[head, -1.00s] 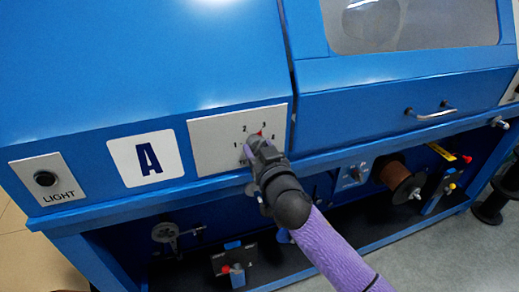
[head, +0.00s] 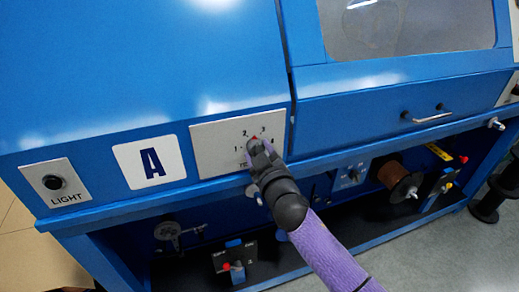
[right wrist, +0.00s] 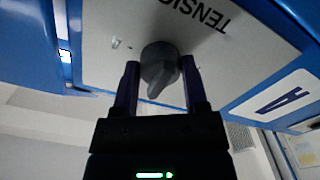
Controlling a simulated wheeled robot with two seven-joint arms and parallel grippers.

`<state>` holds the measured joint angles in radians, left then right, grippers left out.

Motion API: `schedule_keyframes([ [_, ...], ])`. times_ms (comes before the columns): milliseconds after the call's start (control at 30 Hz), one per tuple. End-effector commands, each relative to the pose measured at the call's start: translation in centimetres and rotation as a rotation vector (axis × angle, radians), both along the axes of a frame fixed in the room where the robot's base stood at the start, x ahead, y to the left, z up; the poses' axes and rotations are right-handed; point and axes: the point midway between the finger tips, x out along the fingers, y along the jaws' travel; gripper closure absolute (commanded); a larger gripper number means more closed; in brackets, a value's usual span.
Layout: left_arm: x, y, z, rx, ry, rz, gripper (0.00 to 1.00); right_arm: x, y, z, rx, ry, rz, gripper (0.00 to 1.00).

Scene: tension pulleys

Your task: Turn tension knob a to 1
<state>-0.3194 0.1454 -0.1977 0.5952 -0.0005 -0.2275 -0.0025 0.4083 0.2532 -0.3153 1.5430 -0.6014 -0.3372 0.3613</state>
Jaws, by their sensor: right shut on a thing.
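The tension knob a (right wrist: 160,66) is a grey round knob with a pointed ridge, on a pale panel lettered TENSION. In the right wrist view it sits between the two fingers of my right gripper (right wrist: 160,78), which is shut on it. In the head view my right gripper (head: 257,150) covers most of the knob. The pale dial panel (head: 208,143) shows the numbers 1 to 4 around it. A small red mark shows above the fingertips, between 2 and 3. My left gripper is not in view.
The white A plate (head: 150,178) and the light switch panel (head: 53,186) are to the left on the blue machine. A handle (head: 433,117) sticks out at right. Below the ledge are a copper spool (head: 393,172) and a small switch box (head: 233,257).

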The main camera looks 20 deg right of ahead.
Motion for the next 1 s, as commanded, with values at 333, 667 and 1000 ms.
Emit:
schedule_keyframes([
  [333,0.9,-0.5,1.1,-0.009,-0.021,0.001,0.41,0.0,0.0,0.2,-0.327,-0.011,0.002,1.0],
  [667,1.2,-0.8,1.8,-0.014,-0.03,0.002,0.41,0.0,0.0,0.2,-0.64,-0.022,0.001,1.0],
  [1000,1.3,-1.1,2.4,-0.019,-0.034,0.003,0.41,0.0,0.0,0.3,-0.963,-0.034,0.002,1.0],
])
